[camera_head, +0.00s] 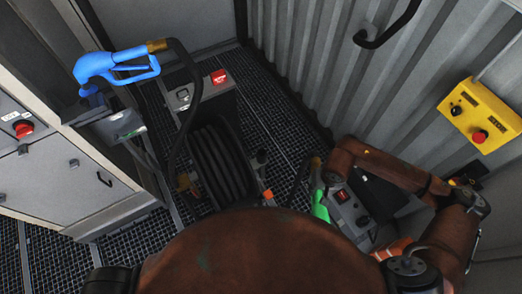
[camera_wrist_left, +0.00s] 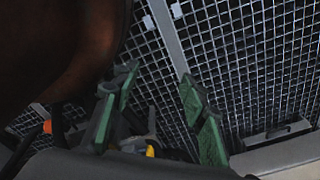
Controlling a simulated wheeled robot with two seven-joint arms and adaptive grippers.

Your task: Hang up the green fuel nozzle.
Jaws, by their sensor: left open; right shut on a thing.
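The green fuel nozzle (camera_head: 320,207) shows in the head view at lower middle right, partly hidden behind my brown body. A brass-coloured fitting and a dark hose show at its upper end. My right arm reaches in from the right, and my right gripper (camera_head: 322,188) is shut on the nozzle; its fingers are mostly hidden under the wrist. My left gripper (camera_wrist_left: 160,106) shows in the left wrist view with its green-padded fingers spread, apart from each other and empty, above the floor grating. The left gripper is not seen in the head view.
A blue nozzle (camera_head: 115,66) sits in a holder (camera_head: 120,125) on the left cabinet. A hose reel (camera_head: 218,160) stands in the middle. A yellow box (camera_head: 480,115) with a red button is on the corrugated right wall. Floor grating (camera_head: 145,240) is bare at lower left.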

